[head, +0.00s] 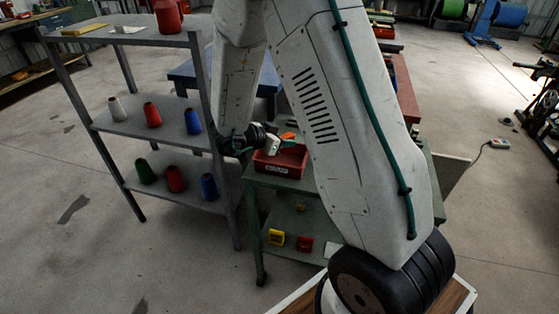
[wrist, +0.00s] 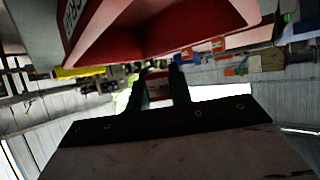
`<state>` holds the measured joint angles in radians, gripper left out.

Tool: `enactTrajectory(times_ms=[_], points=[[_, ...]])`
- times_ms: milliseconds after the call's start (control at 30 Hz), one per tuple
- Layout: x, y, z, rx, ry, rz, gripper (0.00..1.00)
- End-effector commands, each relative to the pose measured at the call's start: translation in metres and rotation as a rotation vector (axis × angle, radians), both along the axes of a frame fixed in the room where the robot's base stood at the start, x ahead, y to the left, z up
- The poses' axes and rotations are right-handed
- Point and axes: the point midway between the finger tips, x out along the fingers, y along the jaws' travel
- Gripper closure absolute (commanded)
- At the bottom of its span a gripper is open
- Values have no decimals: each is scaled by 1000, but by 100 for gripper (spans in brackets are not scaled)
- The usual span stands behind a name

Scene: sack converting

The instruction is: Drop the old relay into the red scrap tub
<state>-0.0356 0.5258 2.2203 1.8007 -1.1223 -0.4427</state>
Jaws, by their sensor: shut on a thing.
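My gripper (head: 268,141) is at the left rim of the red scrap tub (head: 281,166) in the head view, at about rim height or a little above. In the wrist view my gripper (wrist: 160,77) is shut on a small block with a pale and reddish face, taken to be the old relay (wrist: 158,89). In the wrist view the red tub (wrist: 180,38) fills the top of the picture, close to the fingers. The relay is hard to make out in the head view. The tub's inside is mostly hidden there.
The tub stands on a green bench (head: 256,181); a yellow part (head: 276,238) and a red part (head: 305,243) are on its lower shelf. A grey rack (head: 160,130) with several coloured cones stands close on the left. My arm hides the bench's right side.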

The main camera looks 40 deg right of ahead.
Motion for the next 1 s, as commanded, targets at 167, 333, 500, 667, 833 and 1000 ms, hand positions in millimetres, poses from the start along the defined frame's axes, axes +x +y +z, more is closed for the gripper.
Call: enactTrajectory(times_ms=[167,333,500,667,833,1000], points=[[0,0,-19,-1,1,0,100],[0,0,-26,-1,0,1,100],[0,0,-28,-1,-1,0,100],[0,0,-27,0,-1,2,65],[0,0,-27,0,-1,2,53],[1,1,-27,0,-1,2,53]])
